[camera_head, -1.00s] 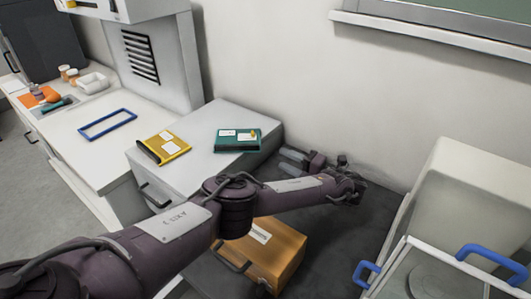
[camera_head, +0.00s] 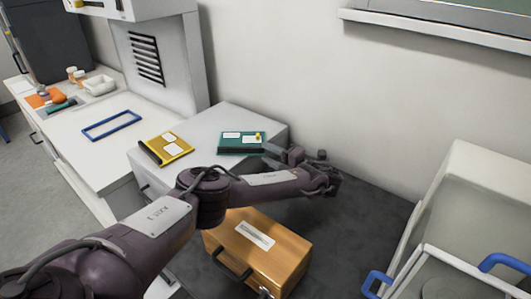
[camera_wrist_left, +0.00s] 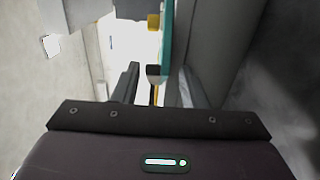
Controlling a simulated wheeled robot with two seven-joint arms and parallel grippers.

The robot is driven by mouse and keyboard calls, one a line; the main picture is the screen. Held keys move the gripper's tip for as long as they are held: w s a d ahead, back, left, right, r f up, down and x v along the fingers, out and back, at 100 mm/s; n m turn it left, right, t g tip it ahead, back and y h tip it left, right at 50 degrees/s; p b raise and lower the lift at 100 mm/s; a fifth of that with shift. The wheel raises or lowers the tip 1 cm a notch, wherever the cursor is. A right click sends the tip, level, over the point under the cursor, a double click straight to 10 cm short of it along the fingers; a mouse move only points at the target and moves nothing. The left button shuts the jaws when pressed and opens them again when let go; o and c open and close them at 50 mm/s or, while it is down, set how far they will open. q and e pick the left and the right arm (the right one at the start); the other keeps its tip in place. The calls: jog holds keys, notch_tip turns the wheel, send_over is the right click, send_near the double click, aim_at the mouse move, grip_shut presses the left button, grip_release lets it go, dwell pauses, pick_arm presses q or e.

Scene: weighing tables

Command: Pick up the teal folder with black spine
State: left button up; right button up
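The teal folder with a dark spine (camera_head: 238,149) lies flat on the grey cabinet top, with white labels and a small yellow mark on its cover. My left gripper (camera_head: 270,157) is just right of the folder, with its fingers pointing at it and partly hidden by my arm. In the left wrist view the fingers (camera_wrist_left: 158,72) are apart, and the teal folder (camera_wrist_left: 166,40) shows edge-on as a thin strip ahead, between them. I cannot tell whether a finger touches it. My right gripper is not in view.
A yellow folder (camera_head: 166,149) lies left of the teal one. A blue frame (camera_head: 109,124) lies on the white counter. An orange-brown case (camera_head: 262,253) stands below my arm on the dark surface. A wall is behind; a box with blue handles (camera_head: 377,282) is at right.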

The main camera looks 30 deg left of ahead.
pick_arm(q)
jog(key=shift+w+a, duration=0.1)
jog(key=shift+a, duration=0.35)
jog(key=shift+c, duration=0.5)
grip_shut()
jog(key=s+d+r+p, duration=0.2)
jog(key=d+r+p, duration=0.5)
jog(key=d, duration=0.7)
jog(key=shift+r+p, duration=0.2)
jog(key=shift+p, duration=1.05)
